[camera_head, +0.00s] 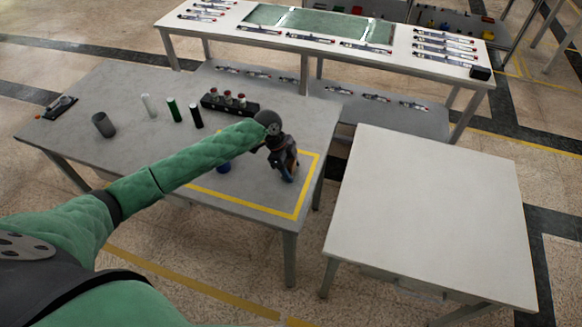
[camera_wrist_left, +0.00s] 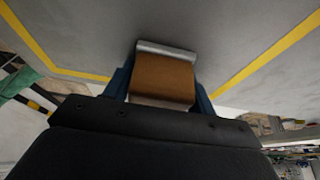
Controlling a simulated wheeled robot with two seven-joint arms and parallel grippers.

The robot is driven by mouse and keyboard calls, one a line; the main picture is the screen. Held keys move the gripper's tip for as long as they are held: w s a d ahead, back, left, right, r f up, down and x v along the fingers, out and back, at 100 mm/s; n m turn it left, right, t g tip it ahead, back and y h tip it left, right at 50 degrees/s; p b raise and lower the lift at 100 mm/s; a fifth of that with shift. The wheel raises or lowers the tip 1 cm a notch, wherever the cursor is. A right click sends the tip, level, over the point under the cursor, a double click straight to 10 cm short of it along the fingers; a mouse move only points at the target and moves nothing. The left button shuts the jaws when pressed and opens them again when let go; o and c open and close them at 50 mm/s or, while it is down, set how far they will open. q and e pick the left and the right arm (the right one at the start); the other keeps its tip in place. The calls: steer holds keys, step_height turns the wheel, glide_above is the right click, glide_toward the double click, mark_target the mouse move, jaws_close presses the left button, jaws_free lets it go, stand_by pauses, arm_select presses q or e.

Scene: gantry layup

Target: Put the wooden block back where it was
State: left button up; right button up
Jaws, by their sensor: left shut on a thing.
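My left gripper (camera_head: 289,174) is over the right end of the grey table, inside the yellow tape outline (camera_head: 256,206), pointing down. In the left wrist view its blue fingers (camera_wrist_left: 162,88) are shut on the wooden block (camera_wrist_left: 163,78), a brown piece with a pale grey strip along its far edge. The grey tabletop shows behind the block, with yellow tape to both sides. I cannot tell whether the block touches the table. In the head view the block is hidden by the gripper. My right gripper is not in view.
A black rack (camera_head: 229,104), black (camera_head: 196,116), green (camera_head: 173,110) and white (camera_head: 149,105) cylinders and a grey cup (camera_head: 104,125) stand farther left. An empty white table (camera_head: 430,205) stands at right.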

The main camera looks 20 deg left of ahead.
arm_select(q)
steer(key=shift+s+f, duration=0.1)
steer(key=shift+f, duration=0.15)
